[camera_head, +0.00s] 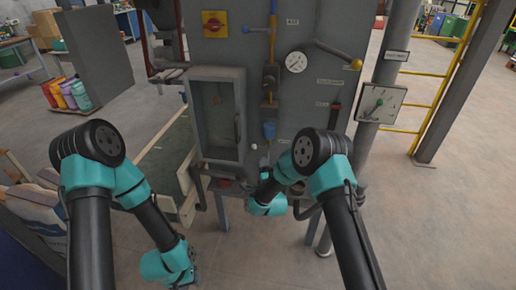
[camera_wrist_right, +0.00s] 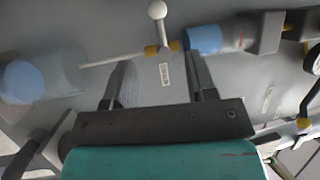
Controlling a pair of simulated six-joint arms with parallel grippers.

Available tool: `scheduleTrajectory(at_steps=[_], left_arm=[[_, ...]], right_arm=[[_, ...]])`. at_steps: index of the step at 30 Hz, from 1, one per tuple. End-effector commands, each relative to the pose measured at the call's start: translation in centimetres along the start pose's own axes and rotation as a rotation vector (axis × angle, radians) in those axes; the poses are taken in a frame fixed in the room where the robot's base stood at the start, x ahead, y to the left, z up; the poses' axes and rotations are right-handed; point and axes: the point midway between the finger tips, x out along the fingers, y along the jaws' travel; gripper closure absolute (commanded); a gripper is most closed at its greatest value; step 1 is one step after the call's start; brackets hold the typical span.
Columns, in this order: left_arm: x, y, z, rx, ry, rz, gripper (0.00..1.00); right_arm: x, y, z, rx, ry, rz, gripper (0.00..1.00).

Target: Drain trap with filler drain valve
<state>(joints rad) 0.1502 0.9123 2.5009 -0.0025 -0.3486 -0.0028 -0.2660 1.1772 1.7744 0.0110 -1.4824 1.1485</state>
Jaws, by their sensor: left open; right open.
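The filler (camera_head: 310,75) is a tall grey cabinet. A blue-bowled trap (camera_head: 269,130) hangs on its front; the blue bowl also shows in the right wrist view (camera_wrist_right: 205,39). Next to the bowl is a small brass valve (camera_wrist_right: 162,48) with a white ball-ended lever (camera_wrist_right: 157,12), apparently the drain valve. The white ball shows small in the head view (camera_head: 253,147). My right gripper (camera_wrist_right: 155,78) is open and empty, its fingers pointing toward the valve but apart from it. My left gripper (camera_head: 188,274) is low at left, away from the filler; its fingers are barely visible.
A thin pale tube (camera_wrist_right: 112,60) runs from the valve toward a clear cup with a blue end (camera_wrist_right: 22,80). A grey box with a window (camera_head: 217,118), a round gauge (camera_head: 295,62) and a yellow-knobbed lever (camera_head: 340,53) are on the cabinet. Open floor (camera_head: 440,220) lies at right.

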Motion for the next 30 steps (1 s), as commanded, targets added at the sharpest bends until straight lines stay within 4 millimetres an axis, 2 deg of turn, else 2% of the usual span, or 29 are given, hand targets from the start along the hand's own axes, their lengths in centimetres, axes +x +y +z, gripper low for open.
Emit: scheduleTrajectory(at_steps=[9, 18, 24, 30], left_arm=[[0.0, 0.0, 0.0, 0.0, 0.0, 0.0, 0.57], [0.0, 0.0, 0.0, 0.0, 0.0, 0.0, 0.57], [0.0, 0.0, 0.0, 0.0, 0.0, 0.0, 0.57], [0.0, 0.0, 0.0, 0.0, 0.0, 0.0, 0.57]], right_arm=[[5.1, 0.0, 0.0, 0.0, 0.001, -0.001, 0.48], [9.2, 0.1, 0.0, -0.001, 0.0, 0.0, 0.48], [10.6, 0.1, 0.0, -0.001, 0.0, 0.001, 0.48], [10.7, 0.1, 0.0, -0.001, -0.001, 0.002, 0.48]])
